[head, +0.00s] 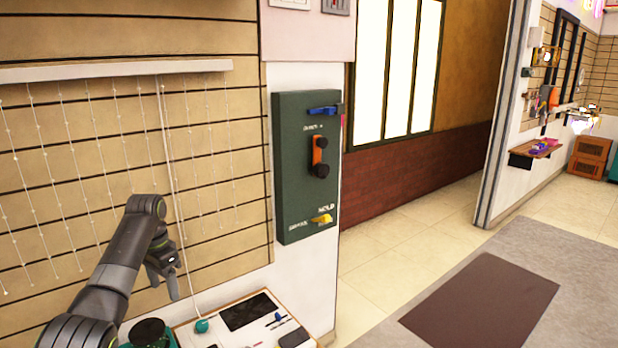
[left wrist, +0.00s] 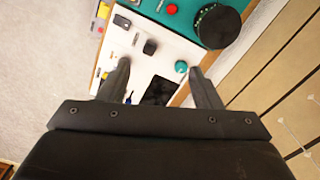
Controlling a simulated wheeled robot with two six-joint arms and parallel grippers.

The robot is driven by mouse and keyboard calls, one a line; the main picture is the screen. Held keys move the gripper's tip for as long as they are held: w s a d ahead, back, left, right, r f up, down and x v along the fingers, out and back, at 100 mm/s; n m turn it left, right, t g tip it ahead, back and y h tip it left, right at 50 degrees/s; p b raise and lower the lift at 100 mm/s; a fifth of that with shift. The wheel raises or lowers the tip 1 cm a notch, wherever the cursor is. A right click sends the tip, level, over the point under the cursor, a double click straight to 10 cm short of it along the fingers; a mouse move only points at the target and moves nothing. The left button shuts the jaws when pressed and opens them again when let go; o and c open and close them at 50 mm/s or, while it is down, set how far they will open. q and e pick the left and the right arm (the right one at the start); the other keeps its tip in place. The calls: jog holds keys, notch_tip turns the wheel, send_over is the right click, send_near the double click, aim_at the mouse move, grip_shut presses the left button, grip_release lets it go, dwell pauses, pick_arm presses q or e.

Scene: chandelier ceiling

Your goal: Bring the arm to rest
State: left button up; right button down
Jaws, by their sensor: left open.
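My left arm (head: 118,262) comes in from the lower left in the head view, raised in front of the slatted wall. Its gripper (head: 164,283) points down, open and empty, above and a little left of the white-topped desk (head: 185,333). In the left wrist view the two dark fingers of the left gripper (left wrist: 160,78) stand wide apart with nothing between them but a view down on the desktop. My right gripper is in neither view.
A pale cord with a teal ball (head: 202,326) hangs close to the right of the gripper. A green panel (head: 290,180) with blue, orange and yellow handles is on the wall. A black knob (left wrist: 217,25) stands on a teal box. Floor at right is open.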

pick_arm(q)
jog(key=s+d+f+n+t+y, duration=0.1)
jog(key=s+f, duration=0.8)
jog(key=f, duration=0.2)
jog(key=s+f+n, duration=0.1)
jog(key=s+f, duration=0.7)
jog(key=f, duration=0.3)
jog(key=s+d+r+n+t, duration=0.1)
jog(key=s+r+n, duration=0.1)
jog(key=s, duration=1.2)
jog(key=s+d+r+n+t, duration=0.2)
jog(key=s+n, duration=0.1)
jog(key=s, duration=1.1)
notch_tip(320, 180, down, 27)
jog(key=a+g+b, duration=0.2)
jog(key=s+d+f+b, duration=0.1)
jog(key=s+f, duration=1.4)
jog(key=f, duration=0.2)
jog(key=shift+d+f+g, duration=0.15)
jog(key=shift+f+g, duration=0.2)
jog(key=shift+g, duration=0.05)
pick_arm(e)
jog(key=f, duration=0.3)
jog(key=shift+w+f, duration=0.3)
